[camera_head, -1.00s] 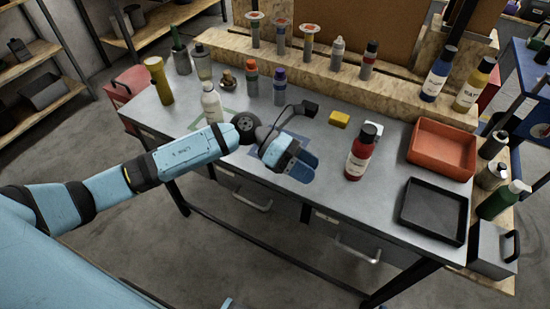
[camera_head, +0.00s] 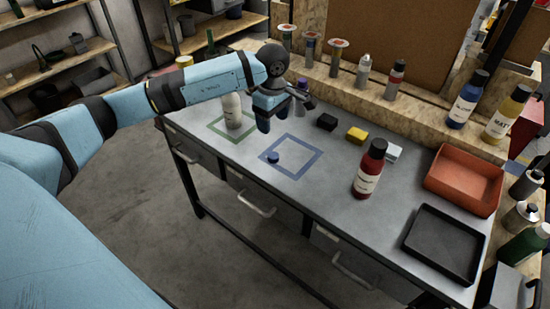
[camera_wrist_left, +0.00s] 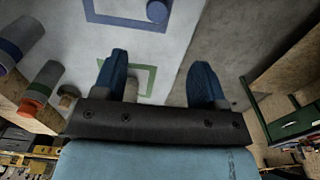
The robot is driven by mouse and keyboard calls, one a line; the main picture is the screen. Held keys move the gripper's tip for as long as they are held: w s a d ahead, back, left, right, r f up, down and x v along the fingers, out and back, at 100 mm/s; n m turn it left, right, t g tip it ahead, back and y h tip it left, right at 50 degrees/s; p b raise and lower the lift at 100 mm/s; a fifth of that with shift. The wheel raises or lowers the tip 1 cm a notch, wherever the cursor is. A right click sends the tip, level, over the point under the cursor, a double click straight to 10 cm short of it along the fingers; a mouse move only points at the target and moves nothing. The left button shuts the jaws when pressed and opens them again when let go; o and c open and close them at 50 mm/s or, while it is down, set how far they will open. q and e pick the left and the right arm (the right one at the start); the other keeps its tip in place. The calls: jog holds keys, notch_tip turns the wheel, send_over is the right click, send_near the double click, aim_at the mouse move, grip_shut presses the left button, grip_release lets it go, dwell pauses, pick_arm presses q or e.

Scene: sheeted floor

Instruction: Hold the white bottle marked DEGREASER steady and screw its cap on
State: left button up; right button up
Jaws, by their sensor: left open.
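The white bottle (camera_head: 233,112) stands upright inside the green square (camera_head: 218,126) on the grey bench. My left arm partly covers it, and no marking on it is readable. In the left wrist view a pale shape, probably this bottle, shows beside one finger (camera_wrist_left: 131,90). A small blue cap (camera_head: 273,157) lies inside the blue square (camera_head: 291,174); it also shows in the left wrist view (camera_wrist_left: 157,11). My left gripper (camera_head: 277,112) is open and empty above the bench, just right of the bottle. My right gripper is out of view.
A black block (camera_head: 326,122), a yellow block (camera_head: 357,135) and a red bottle (camera_head: 368,172) stand right of the blue square. A red bin (camera_head: 462,183) and a black tray (camera_head: 445,245) fill the right end. Several bottles line the back ledge. The bench front is clear.

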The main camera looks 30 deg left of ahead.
pick_arm(q)
jog(key=shift+f, duration=0.1)
send_over(273, 155)
jog(key=f, duration=0.8)
jog(key=shift+s+d+f, duration=0.2)
jog(key=shift+s, duration=0.1)
jog(key=shift+f, duration=0.1)
jog(key=f, duration=0.3)
jog(key=f+p, duration=0.1)
jog(key=f, duration=0.1)
jog(key=shift+w+a, duration=0.1)
jog(key=shift+w, duration=0.15)
jog(key=c, duration=1)
